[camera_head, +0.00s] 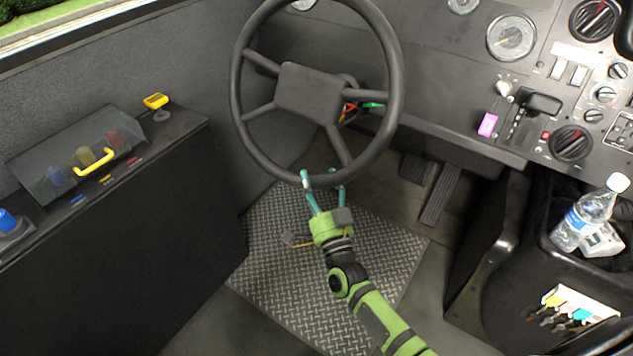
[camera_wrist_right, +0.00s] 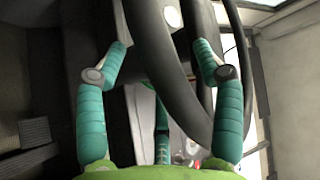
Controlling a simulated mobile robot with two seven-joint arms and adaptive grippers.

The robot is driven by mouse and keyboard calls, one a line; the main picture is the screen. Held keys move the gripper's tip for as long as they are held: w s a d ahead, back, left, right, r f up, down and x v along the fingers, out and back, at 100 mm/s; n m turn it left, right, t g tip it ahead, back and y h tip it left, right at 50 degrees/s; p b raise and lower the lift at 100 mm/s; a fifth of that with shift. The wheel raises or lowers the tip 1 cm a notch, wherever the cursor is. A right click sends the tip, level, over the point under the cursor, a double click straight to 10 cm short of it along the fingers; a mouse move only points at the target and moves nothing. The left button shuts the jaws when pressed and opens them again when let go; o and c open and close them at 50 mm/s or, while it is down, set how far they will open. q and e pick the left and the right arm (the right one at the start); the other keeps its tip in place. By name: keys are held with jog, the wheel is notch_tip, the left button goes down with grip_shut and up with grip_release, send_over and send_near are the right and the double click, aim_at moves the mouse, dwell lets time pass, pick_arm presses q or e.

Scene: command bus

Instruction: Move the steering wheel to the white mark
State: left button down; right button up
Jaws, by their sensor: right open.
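The black four-spoke steering wheel (camera_head: 391,95) stands at the upper middle of the head view. My right gripper (camera_head: 321,176) is at the bottom of its rim, with its teal fingers apart. In the right wrist view the dark rim (camera_wrist_right: 152,65) passes between the open fingers of the right gripper (camera_wrist_right: 165,58). I cannot tell whether either finger touches the rim. A small pale spot shows at the left fingertip in the head view, but I cannot tell if it is a mark on the wheel or part of the finger. My left gripper is not in view.
A dashboard with gauges (camera_head: 511,38) and knobs is at the right. A side console (camera_head: 130,225) with a yellow handle (camera_head: 95,160) is at the left. Pedals (camera_head: 440,195) sit behind the wheel.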

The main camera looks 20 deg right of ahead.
jog(key=v, duration=1.1)
jog(key=shift+s, duration=0.35)
jog(key=shift+f, duration=0.15)
